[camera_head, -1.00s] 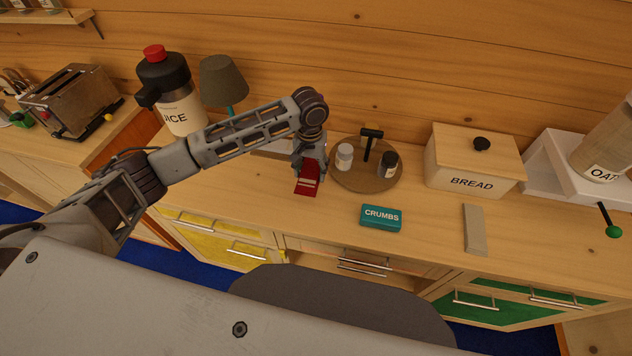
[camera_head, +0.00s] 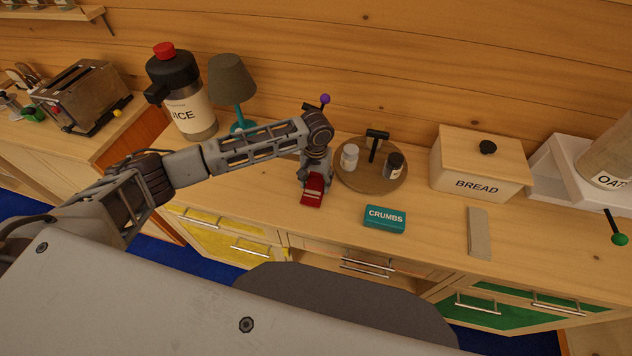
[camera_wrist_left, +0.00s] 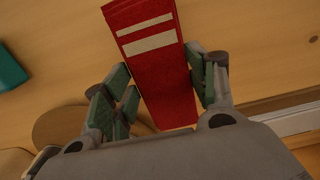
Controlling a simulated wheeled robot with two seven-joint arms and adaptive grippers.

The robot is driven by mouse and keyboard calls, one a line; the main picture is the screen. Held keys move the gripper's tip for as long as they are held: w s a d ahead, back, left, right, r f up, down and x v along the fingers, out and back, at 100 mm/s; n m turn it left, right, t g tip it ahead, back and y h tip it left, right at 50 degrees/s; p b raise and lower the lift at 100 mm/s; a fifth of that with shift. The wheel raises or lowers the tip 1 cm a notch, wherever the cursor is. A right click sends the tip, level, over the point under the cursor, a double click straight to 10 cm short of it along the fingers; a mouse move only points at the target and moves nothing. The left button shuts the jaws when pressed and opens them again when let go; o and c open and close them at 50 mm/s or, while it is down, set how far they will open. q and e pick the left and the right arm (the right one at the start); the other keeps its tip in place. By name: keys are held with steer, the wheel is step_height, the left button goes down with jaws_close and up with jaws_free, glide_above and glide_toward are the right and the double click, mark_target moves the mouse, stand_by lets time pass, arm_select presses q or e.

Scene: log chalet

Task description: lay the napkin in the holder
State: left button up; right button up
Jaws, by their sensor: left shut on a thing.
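The napkin (camera_head: 312,192) is a red folded cloth with pale stripes. My left gripper (camera_head: 314,178) is shut on it and holds it over the wooden counter, just left of the round tray. In the left wrist view the napkin (camera_wrist_left: 158,75) sits between the two green-padded fingers and sticks out past them. I cannot make out the holder for sure; a purple knob (camera_head: 325,99) shows just behind my left arm, and what it belongs to is hidden. A pale strip (camera_wrist_left: 300,120) shows at the right of the left wrist view. My right gripper is out of view.
A round wooden tray (camera_head: 371,186) holds two shakers and a black T-shaped piece. A teal CRUMBS box (camera_head: 385,219), a grey strip (camera_head: 479,234) and a BREAD box (camera_head: 476,185) stand to the right.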

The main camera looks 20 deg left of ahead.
mark_target(316, 183)
arm_select(q)
steer(key=shift+f, duration=0.5)
steer(key=o, duration=0.8)
steer(key=shift+f, duration=0.1)
steer(key=shift+o, duration=0.2)
step_height(316, 183, up, 12)
steer(key=b, duration=0.1)
stand_by(0.5)
